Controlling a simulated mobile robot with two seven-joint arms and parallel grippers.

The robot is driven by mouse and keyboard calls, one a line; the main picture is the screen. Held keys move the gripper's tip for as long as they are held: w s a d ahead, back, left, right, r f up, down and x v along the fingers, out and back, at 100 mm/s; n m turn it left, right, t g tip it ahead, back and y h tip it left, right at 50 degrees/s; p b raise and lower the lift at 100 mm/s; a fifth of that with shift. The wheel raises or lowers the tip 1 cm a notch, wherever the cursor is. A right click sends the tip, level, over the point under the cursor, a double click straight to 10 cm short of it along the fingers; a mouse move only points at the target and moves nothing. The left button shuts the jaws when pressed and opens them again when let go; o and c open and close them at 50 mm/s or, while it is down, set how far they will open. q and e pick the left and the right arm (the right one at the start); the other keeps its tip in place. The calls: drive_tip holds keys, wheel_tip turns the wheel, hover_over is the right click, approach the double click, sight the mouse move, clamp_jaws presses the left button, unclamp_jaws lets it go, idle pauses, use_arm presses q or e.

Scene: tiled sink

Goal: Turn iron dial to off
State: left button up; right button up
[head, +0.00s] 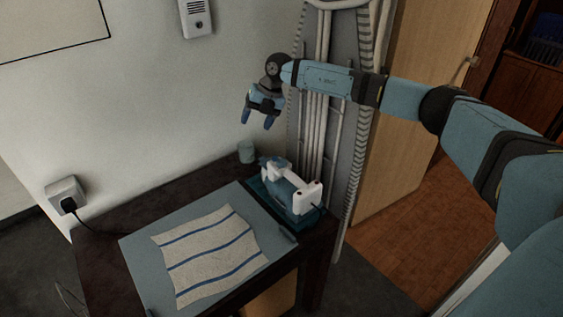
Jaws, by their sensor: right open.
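A blue and white iron (286,189) stands on a dark teal base at the right end of the dark table, in the head view. Its dial is too small to make out. My right gripper (258,117) hangs open and empty above and to the left of the iron, near the wall, with its fingers pointing down. It is apart from the iron. My left gripper is not in view.
A striped cloth (208,252) lies on a blue-grey mat (140,246) on the table (186,189). A plug sits in a wall socket (66,195) at left.

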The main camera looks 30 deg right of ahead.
sight(281, 160)
drive_tip(key=s+d+f+g+h, duration=0.2)
drive_tip(key=s+d+h, duration=0.15)
drive_tip(key=d, duration=0.25)
drive_tip(key=shift+h, duration=0.45)
drive_tip(key=f, duration=1.3)
drive_tip(key=shift+w+d+f, duration=0.15)
drive_tip(key=shift+w+f, duration=0.05)
drive_tip(key=shift+w, duration=0.05)
drive_tip(key=shift+c, duration=0.2)
drive_tip(key=c, duration=0.9)
